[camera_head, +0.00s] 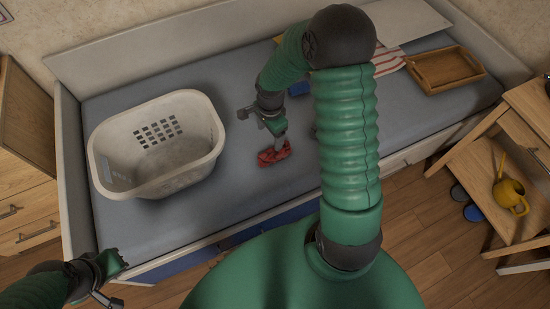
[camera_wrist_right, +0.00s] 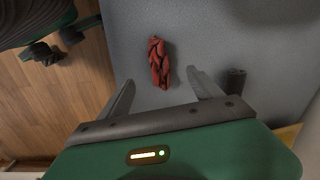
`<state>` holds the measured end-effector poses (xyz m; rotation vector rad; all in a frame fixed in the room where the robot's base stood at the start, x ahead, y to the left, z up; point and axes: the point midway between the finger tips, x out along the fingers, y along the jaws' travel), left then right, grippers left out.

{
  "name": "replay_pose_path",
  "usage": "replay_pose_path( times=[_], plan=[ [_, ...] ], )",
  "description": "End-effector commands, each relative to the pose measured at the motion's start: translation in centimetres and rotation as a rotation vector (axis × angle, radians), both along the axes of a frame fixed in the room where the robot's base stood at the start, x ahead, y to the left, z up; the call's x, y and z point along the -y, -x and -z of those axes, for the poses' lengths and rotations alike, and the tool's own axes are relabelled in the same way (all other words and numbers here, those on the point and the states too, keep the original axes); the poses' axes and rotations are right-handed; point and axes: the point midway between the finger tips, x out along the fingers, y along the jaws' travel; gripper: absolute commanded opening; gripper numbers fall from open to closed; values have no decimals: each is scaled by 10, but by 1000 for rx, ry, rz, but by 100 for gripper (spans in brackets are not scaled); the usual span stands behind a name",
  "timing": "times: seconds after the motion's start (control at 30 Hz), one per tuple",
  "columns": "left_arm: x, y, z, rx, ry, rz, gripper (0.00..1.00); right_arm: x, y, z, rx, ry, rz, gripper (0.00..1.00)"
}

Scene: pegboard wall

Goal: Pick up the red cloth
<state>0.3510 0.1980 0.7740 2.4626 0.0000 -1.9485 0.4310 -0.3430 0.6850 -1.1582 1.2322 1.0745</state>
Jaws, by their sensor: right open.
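The red cloth (camera_head: 274,153) lies crumpled on the grey mattress (camera_head: 240,88), to the right of the white basket. It also shows in the right wrist view (camera_wrist_right: 159,63), lying just beyond and between my fingertips. My right gripper (camera_head: 272,140) reaches down from above to the cloth; in the right wrist view its fingers (camera_wrist_right: 160,80) are spread apart with nothing between them. My left gripper (camera_head: 112,280) is at the lower left, away from the cloth; whether its jaws are apart is unclear.
A white laundry basket (camera_head: 155,190) stands on the mattress at left. At the back right are a wooden tray (camera_head: 420,85) and a striped cloth (camera_head: 390,62). A wooden stand with a yellow watering can (camera_head: 511,195) is at right. The bed's front edge is near the cloth.

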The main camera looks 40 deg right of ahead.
Motion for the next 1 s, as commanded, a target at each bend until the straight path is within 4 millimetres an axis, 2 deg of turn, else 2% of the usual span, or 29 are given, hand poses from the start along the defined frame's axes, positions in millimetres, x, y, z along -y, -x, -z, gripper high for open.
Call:
replay_pose_path(
  times=[0.03, 0.1, 0.3, 0.47, 0.73, 1.0],
  plan=[
    [0, 0, 6, 0, 0, 0, 0, 1, 1, 18, -4, -7, 2, 74],
    [0, 0, 13, 0, 0, 0, 0, 5, 0, 39, -5, -11, 1, 74],
    [0, 0, 26, 0, 0, 1, 0, 9, -3, 88, -3, -16, 1, 74],
    [1, 0, 30, 0, 0, 1, 0, 6, -3, 103, -2, -11, -2, 74],
    [0, 0, 51, -1, 0, 0, 0, 1, 1, 147, -3, -9, -2, 74],
    [0, 0, 50, 0, 0, 1, 0, 4, 1, 151, -1, -11, -1, 74]
  ],
)
